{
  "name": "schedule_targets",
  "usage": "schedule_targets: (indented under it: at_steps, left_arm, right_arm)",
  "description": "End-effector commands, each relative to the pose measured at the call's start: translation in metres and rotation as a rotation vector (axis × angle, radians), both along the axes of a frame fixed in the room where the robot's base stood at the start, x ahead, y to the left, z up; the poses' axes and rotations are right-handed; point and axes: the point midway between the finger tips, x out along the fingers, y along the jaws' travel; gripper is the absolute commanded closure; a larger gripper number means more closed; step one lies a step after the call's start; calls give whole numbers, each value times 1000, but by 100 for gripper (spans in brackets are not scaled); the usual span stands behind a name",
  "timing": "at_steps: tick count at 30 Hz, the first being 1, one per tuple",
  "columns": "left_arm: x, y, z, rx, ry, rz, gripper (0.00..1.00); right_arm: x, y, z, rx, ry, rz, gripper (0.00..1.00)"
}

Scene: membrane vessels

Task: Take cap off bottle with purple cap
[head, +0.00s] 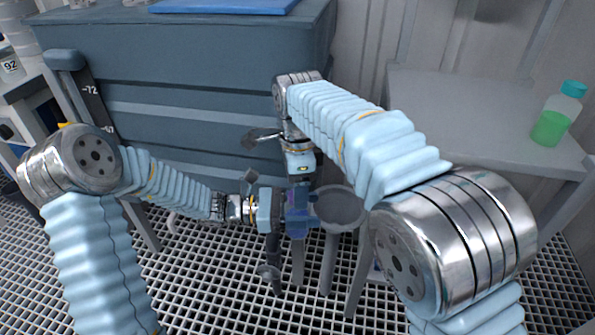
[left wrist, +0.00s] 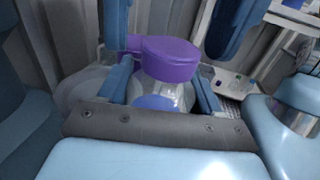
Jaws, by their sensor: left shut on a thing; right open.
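The bottle (left wrist: 160,92) is clear, with a wide purple cap (left wrist: 168,57) on its top. My left gripper (left wrist: 160,92) is shut on the bottle's body, one blue finger on each side below the cap. In the head view the left gripper (head: 283,213) reaches in from the left, and the bottle (head: 297,229) shows small and dark, partly hidden. My right gripper (head: 299,190) comes down from above and is open over the cap. In the left wrist view blue fingers hang around the cap; whether they touch it is unclear.
A grey table (head: 470,110) at the right holds a bottle with green liquid and a teal cap (head: 558,114). A dark blue-grey cabinet (head: 190,60) stands behind my arms. A round grey stool-like top (head: 341,208) is just right of the grippers. The floor is metal grating.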

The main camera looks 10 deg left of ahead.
Motion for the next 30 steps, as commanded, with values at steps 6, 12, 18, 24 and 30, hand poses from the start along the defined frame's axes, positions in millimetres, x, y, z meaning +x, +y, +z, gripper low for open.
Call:
schedule_targets:
  at_steps: [6,12,18,24,30]
  left_arm:
    - [0,0,0,-1,0,0,100]
    - [0,0,0,-1,0,0,100]
    - [0,0,0,-1,0,0,100]
    - [0,0,0,-1,0,0,100]
    - [0,0,0,-1,0,0,100]
  right_arm:
    - [0,0,-11,0,0,1,38]
    - [0,0,-11,0,0,1,40]
    - [0,0,-11,-1,0,1,70]
    - [0,0,-11,-1,0,1,97]
    - [0,-1,-11,2,1,224,97]
